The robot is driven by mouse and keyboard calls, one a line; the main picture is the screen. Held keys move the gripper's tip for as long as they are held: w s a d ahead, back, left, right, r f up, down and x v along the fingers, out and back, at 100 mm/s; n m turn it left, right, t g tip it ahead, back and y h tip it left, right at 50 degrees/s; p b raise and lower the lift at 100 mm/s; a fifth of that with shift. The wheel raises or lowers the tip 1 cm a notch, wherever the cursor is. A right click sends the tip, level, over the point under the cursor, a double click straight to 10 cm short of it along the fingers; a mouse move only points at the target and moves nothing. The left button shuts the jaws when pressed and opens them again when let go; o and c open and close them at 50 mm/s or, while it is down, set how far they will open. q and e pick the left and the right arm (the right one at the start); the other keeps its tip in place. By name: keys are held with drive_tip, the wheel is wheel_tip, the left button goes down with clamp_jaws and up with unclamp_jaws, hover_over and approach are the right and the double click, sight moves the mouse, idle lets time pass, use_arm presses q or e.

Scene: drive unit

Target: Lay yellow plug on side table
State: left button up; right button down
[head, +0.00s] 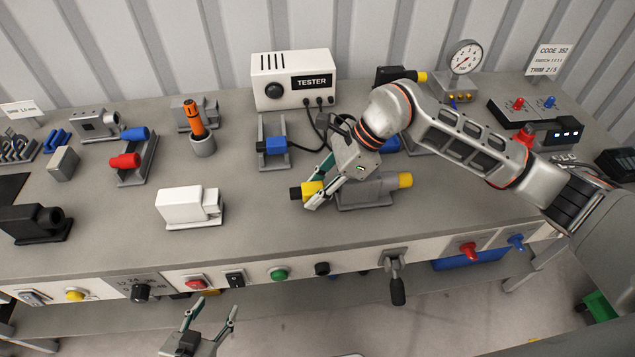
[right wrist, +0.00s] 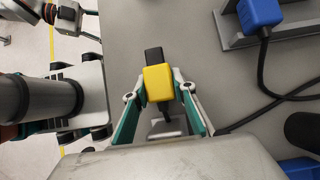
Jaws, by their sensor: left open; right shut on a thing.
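The yellow plug (head: 312,188) has a black end pointing left, and sits at the left end of a grey unit with a yellow knob. My right gripper (head: 318,195) is shut on it. In the right wrist view the yellow plug (right wrist: 157,82) lies between the green-padded fingers (right wrist: 158,108). A thin black part runs from it towards a grey block; whether they touch is unclear. My left gripper (head: 215,305) is open and empty, low in front of the bench's front edge. I cannot make out a side table in either view.
The grey unit (head: 365,194) with its yellow knob (head: 405,180) stands on the bench (head: 260,225). A blue plug (head: 272,146) on a cable sits behind, near the white tester (head: 292,80). A white block (head: 190,206) stands to the left. A lever (head: 397,288) juts from the front panel.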

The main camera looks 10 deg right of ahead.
drive_tip(key=shift+f, duration=0.7)
drive_tip(key=shift+s+f+b, duration=0.1)
drive_tip(key=shift+f+b, duration=0.4)
